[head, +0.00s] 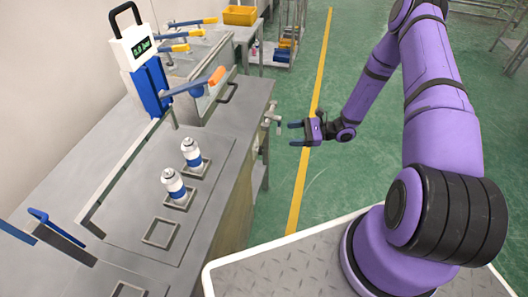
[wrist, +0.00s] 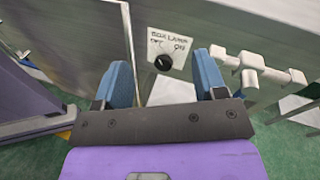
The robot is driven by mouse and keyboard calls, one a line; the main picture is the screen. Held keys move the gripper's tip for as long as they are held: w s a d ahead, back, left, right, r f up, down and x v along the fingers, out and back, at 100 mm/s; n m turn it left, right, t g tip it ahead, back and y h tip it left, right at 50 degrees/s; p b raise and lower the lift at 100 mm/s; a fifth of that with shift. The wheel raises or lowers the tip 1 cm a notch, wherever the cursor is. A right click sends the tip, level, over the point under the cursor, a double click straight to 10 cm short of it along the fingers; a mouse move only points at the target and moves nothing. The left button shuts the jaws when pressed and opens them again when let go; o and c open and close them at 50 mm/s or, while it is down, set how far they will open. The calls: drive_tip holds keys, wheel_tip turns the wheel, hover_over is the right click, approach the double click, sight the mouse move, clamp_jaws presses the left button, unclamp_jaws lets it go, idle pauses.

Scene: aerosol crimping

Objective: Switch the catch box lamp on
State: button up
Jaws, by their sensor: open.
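The lamp switch is a black rotary knob (wrist: 164,62) on a white plate (wrist: 158,47) fixed to the metal bench front in the wrist view. The plate is lettered "BOX LAMP" with OFF at upper left and ON at upper right. The knob's exact pointing is too small to tell. In the head view my gripper (head: 290,134) hangs beside the bench's right side, over the green floor. The knob is hidden in the head view.
A white T-shaped pipe fitting (wrist: 257,72) sticks out just right of my gripper's right finger; it also shows in the head view (head: 272,119). The steel bench (head: 228,160) carries two white-and-blue cans (head: 173,184) in square holders. Floor right of the bench is clear.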

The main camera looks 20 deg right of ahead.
sight(259, 150)
wheel_tip(259, 150, down, 10)
drive_tip(key=s+f+m+t+h, duration=0.1)
drive_tip(key=s+m+t, duration=0.1)
drive_tip(key=m+t, duration=0.3)
drive_tip(key=x, duration=1.1)
drive_tip(key=shift+a+r, duration=0.2)
drive_tip(key=shift+c, duration=0.5)
drive_tip(key=c, duration=0.8)
